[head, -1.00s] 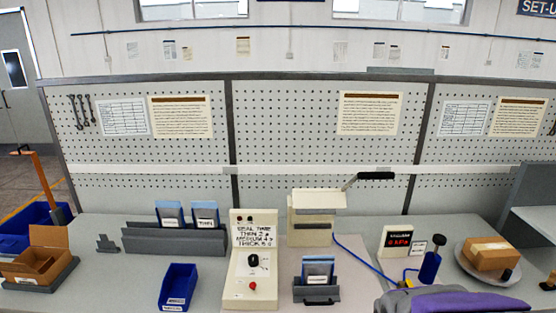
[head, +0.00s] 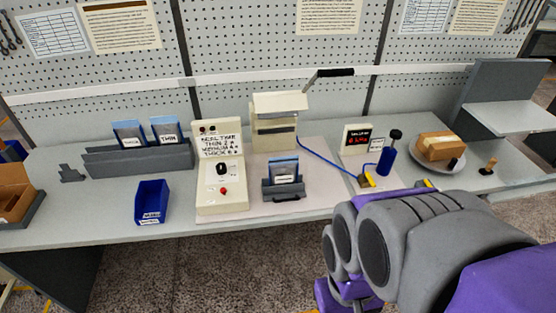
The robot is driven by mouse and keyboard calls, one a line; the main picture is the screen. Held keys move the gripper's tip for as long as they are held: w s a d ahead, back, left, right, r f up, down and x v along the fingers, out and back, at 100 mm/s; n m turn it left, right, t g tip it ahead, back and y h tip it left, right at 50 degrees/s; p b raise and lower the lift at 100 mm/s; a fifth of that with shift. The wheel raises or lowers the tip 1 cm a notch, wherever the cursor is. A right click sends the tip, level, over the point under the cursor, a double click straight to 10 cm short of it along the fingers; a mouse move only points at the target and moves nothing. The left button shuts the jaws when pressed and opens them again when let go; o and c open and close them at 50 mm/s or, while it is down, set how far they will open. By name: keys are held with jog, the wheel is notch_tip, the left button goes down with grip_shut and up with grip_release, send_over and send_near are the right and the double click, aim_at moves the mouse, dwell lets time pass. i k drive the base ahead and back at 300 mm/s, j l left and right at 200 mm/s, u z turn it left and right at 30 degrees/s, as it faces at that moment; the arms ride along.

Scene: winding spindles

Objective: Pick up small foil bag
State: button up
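A blue-and-silver foil bag (head: 283,165) stands upright in a small dark grey holder (head: 283,191) in the middle of the bench. Two more blue bags stand in a long grey rack (head: 140,160) at the left; the left one (head: 129,132) sits behind a label reading THICK, the right one (head: 165,129) behind a label reading THIN. I cannot tell from size alone which is the small foil bag. My purple and grey arm fills the lower right, in front of the bench edge. My gripper's fingers do not show.
A sealer control box (head: 220,185) with a knob and red button stands beside a cream press (head: 276,115) with a raised black-handled lever. A blue bin (head: 152,203) is at front left. A small display (head: 357,139), blue pump (head: 387,158) and carton (head: 441,146) on a plate (head: 426,164) stand right.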

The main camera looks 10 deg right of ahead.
aim_at(283, 170)
jog(key=i+j+z, duration=0.4)
jog(key=j, duration=0.25)
jog(key=i+j+z, duration=0.2)
jog(key=j, duration=0.2)
jog(key=k+l, duration=0.05)
jog(key=k, duration=0.05)
